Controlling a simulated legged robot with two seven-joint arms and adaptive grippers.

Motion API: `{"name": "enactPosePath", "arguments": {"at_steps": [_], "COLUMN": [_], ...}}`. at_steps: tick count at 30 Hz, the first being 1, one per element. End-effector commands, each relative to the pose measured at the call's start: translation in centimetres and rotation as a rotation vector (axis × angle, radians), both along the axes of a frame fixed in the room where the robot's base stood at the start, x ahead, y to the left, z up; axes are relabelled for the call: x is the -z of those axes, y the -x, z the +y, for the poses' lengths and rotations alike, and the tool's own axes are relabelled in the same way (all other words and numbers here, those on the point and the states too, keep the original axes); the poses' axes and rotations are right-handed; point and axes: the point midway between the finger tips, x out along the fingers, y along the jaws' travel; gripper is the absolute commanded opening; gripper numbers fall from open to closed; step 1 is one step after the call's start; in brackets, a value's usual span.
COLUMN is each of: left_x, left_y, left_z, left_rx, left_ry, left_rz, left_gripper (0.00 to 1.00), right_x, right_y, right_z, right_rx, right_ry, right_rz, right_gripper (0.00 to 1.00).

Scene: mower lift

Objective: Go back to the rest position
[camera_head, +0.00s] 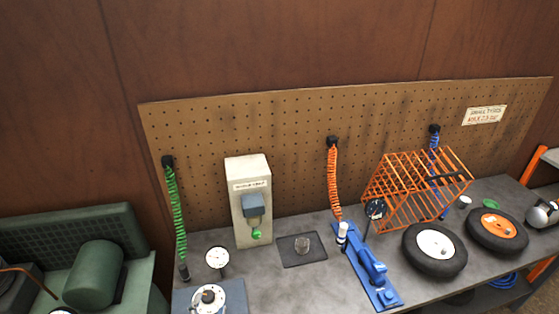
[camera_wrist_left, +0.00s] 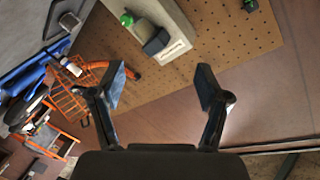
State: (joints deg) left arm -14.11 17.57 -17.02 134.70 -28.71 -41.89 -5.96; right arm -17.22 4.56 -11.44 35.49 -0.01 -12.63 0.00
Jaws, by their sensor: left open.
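My left gripper (camera_wrist_left: 160,82) shows in the left wrist view with its two dark fingers spread wide apart. No object is between the fingers. Beyond them are the brown wall and the pegboard (camera_wrist_left: 205,65). I cannot make out either gripper clearly in the head view. The right gripper is not in view.
In the head view, the grey workbench (camera_head: 335,275) carries a beige box (camera_head: 247,225), a blue tool (camera_head: 370,270), an orange wire cage (camera_head: 405,195) and two wheels (camera_head: 434,242). Coiled hoses hang from the pegboard (camera_head: 290,125). Green machinery (camera_head: 95,270) stands at the left.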

Motion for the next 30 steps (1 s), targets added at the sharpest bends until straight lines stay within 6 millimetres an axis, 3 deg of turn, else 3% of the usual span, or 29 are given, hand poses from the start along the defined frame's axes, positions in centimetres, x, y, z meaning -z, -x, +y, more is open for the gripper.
{"name": "enactPosePath", "arguments": {"at_steps": [1,3,6,12,17,21,26,30], "left_x": [3.3,7.2,11.4,16.2,18.2,23.7,30.3,37.6], "left_y": [1.8,4.6,8.7,16.4,22.2,20.7,20.3,21.0], "left_z": [1.1,2.2,2.7,2.3,1.4,1.3,1.2,1.1], "left_rx": [-0.067,-0.148,-0.230,-0.338,-0.397,-0.399,-0.403,-0.407], "left_ry": [0.085,0.186,0.289,0.425,0.500,0.486,0.479,0.469], "left_rz": [0.144,0.333,0.551,0.889,1.118,1.127,1.149,1.177], "left_gripper": [0.76,0.76,0.76,0.76,0.76,0.76,0.76,0.76], "right_x": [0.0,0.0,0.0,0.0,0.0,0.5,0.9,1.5], "right_y": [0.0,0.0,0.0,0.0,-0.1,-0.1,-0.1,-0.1], "right_z": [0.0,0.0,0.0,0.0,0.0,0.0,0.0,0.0], "right_rx": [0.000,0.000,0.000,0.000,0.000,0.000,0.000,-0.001], "right_ry": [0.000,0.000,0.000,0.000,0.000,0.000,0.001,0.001], "right_rz": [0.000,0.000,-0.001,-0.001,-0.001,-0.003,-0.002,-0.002], "right_gripper": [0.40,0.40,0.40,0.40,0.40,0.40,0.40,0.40]}}
